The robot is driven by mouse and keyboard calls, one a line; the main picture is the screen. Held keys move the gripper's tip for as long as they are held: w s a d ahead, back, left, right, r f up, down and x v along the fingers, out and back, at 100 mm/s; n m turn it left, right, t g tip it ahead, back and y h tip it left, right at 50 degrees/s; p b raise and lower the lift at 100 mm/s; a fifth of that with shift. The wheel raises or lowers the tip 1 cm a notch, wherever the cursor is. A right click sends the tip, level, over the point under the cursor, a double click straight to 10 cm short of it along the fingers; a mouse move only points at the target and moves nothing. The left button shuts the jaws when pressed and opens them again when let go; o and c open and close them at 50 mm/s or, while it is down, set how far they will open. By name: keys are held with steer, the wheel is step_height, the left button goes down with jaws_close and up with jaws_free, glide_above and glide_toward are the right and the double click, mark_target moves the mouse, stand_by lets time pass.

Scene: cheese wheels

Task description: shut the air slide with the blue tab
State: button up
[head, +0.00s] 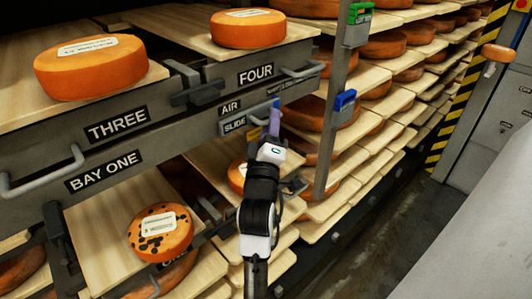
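The air slide (250,119) is a grey strip on the rack front, beside the labels AIR (229,107) and SLIDE (234,125). A small blue tab (277,103) shows at its right end. My gripper (274,122) reaches up from below, and its purple-grey fingertips overlap the tab in the picture. I cannot tell whether they touch it or are closed around it. The fingers hide part of the slide's right end. Small print above the tab is too small to read.
Handles (300,67) and a dark latch (198,91) stick out from the rack front. Orange cheese wheels (90,70) lie on boards. The aisle floor (370,235) is clear.

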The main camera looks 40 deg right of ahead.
steer(key=p+v, duration=0.3)
steer(key=v, duration=0.9)
steer(key=shift+f+p, duration=0.15)
steer(key=shift+p, duration=0.2)
steer(key=shift+s, duration=0.15)
